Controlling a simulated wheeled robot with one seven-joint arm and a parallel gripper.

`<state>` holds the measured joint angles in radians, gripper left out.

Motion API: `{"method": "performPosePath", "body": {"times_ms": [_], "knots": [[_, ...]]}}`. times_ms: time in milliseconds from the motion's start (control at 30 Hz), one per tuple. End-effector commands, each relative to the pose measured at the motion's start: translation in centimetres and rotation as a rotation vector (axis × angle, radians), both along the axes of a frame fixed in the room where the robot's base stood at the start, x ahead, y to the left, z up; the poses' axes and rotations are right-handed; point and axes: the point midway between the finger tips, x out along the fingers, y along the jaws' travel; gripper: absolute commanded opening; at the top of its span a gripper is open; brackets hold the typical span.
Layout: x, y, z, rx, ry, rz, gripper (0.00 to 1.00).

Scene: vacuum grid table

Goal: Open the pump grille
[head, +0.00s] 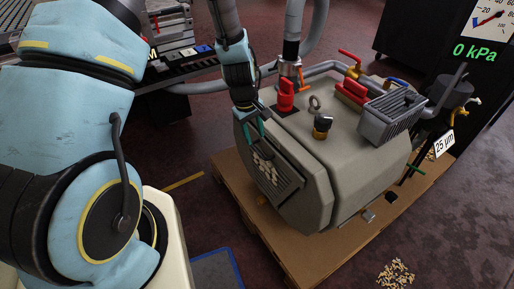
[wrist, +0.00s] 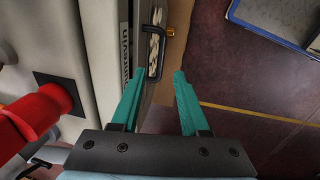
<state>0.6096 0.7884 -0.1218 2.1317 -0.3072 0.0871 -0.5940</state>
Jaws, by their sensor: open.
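The beige pump (head: 330,165) stands on a brown board, with its dark slatted grille (head: 283,187) on the lower left face. Pale chips show in the grille's opening. The grille appears shut. In the wrist view I see the grille's edge (wrist: 140,35) from close above and a black bar handle (wrist: 160,52) standing out from it. My gripper (head: 254,131) is at the grille's upper edge. Its teal fingers in the wrist view (wrist: 158,76) are open and empty, with the handle just beyond and between their tips. Whether a finger touches it I cannot tell.
A red valve (wrist: 48,105) sits on the pump's top, close left of my gripper in the wrist view. A hose (head: 291,40) rises from the pump. The board (head: 235,190) extends left of the pump. A blue-edged mat (head: 215,270) lies on open floor, and chips (head: 396,273) lie at front right.

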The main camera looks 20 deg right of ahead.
Motion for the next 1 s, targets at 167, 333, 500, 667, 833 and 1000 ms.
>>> {"method": "performPosePath", "body": {"times_ms": [167, 333, 500, 667, 833, 1000], "knots": [[0.0, -0.5, -3.4, 0.002, 0.004, -0.001, 0.45], [0.2, -0.9, -5.4, 0.002, 0.002, 0.000, 0.45], [0.2, -1.0, -6.2, 0.000, 0.000, 0.000, 0.45], [0.3, -1.1, -6.3, 0.000, 0.000, 0.000, 0.45], [0.2, -1.0, -6.2, 0.000, 0.000, -0.001, 0.37], [0.2, -1.0, -6.2, 0.001, 0.000, -0.001, 0.18]]}}
